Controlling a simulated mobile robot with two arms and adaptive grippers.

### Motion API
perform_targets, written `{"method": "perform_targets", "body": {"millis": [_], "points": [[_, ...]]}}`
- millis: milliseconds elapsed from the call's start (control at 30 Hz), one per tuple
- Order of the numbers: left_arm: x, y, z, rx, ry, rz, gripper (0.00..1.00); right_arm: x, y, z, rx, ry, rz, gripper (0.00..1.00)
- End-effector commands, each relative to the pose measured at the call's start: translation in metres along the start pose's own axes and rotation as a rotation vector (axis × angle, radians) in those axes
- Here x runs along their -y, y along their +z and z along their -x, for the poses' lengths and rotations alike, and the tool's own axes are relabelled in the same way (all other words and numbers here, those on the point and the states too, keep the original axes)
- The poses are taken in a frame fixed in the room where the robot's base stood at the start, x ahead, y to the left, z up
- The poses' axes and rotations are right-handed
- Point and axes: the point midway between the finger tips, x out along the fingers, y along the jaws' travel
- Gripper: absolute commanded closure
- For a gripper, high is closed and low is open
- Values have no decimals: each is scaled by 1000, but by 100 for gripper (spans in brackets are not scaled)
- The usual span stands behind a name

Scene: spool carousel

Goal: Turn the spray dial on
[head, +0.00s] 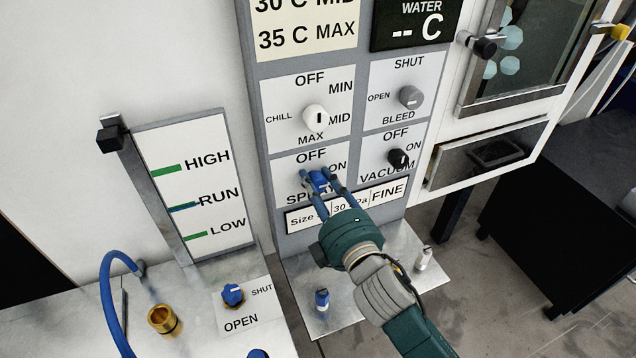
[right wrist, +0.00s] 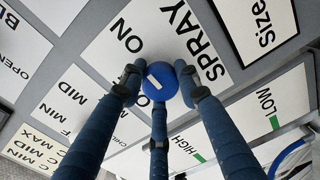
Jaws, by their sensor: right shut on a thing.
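The spray dial (head: 318,181) is a blue knob on the grey control panel, below the chill dial, with OFF above it and ON at its upper right. My right gripper (head: 321,176) is shut on the dial, its blue fingers around the knob. In the right wrist view the dial (right wrist: 161,88) sits between the fingertips of the right gripper (right wrist: 160,80), with a short white mark on its face. Which label the mark points to I cannot tell for sure. The fingers and arm partly cover the SPRAY label. My left gripper is not in view.
A white chill dial (head: 315,117), a grey bleed dial (head: 411,97) and a black vacuum dial (head: 398,158) are close by on the panel. A blue SHUT/OPEN valve knob (head: 232,295) and a brass fitting (head: 163,319) stand on the bench at lower left.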

Motion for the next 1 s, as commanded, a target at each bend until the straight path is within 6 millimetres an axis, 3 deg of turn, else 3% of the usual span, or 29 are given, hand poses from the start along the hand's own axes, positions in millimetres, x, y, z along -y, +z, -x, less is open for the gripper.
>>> {"method": "perform_targets", "body": {"millis": [267,300,400,767,1000], "points": [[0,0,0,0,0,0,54,4,-1,0,-1,-8,-6,94],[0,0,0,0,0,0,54,4,-1,0,-1,-8,-6,66],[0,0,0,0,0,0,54,4,-1,0,-1,-7,-5,49],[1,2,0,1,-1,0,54,2,0,5,0,-3,-2,49],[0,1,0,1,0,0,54,3,0,45,0,-7,-2,49]]}}
